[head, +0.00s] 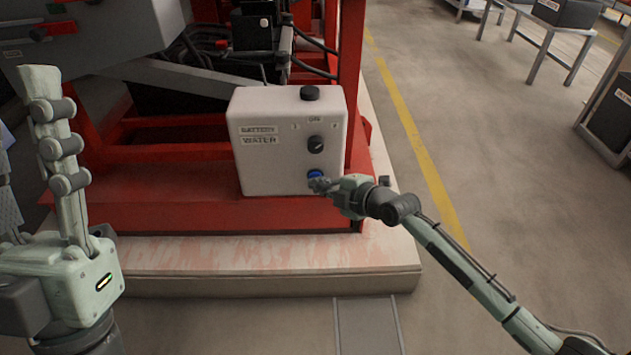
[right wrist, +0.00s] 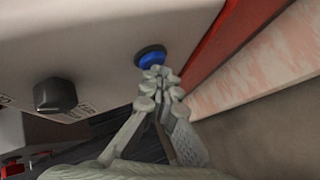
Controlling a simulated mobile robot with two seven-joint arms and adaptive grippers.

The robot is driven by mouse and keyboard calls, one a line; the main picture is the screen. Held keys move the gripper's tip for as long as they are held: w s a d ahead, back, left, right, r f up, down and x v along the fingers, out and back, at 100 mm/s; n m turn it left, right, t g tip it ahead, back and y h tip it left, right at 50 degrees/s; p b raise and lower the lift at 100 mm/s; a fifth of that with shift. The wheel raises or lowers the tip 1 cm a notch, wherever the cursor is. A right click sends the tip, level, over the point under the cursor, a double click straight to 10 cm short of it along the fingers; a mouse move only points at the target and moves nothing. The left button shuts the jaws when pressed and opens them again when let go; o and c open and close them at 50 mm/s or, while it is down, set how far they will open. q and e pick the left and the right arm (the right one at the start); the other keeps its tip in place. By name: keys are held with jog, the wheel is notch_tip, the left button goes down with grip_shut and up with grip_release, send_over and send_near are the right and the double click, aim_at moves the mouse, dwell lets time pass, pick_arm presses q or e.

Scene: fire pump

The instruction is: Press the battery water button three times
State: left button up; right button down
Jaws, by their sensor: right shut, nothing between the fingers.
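The battery water box (head: 270,165) is a white panel with a "BATTERY WATER" label on its face. A blue button (head: 315,174) sits low on its right side. A black knob (head: 316,145) is above the button, and a black cap is on top. My right gripper (head: 318,185) is shut and empty, its fingertips at the blue button's lower edge. In the right wrist view the blue button (right wrist: 150,57) shows just beyond the closed fingertips (right wrist: 157,76); I cannot tell if they touch it.
The box is mounted on a red steel frame (head: 200,217) standing on a concrete plinth (head: 260,283). Hoses and dark machinery lie behind it. The floor to the right is clear, with a yellow line (head: 415,150); tables stand at the far right.

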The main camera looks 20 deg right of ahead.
dwell(0.4)
jog(key=shift+s+a+p, duration=0.15)
jog(key=shift+s+p, duration=0.3)
jog(key=shift+s, duration=0.15)
jog(key=shift+s+a+p, duration=0.15)
jog(key=shift+s+p, duration=0.25)
jog(key=shift+s, duration=0.15)
jog(key=s+p, duration=0.1)
jog(key=s+a+p, duration=0.1)
jog(key=s, duration=0.1)
jog(key=s+p, duration=0.1)
jog(key=shift+s+a, duration=0.25)
jog(key=shift+s, duration=0.15)
dwell(1.3)
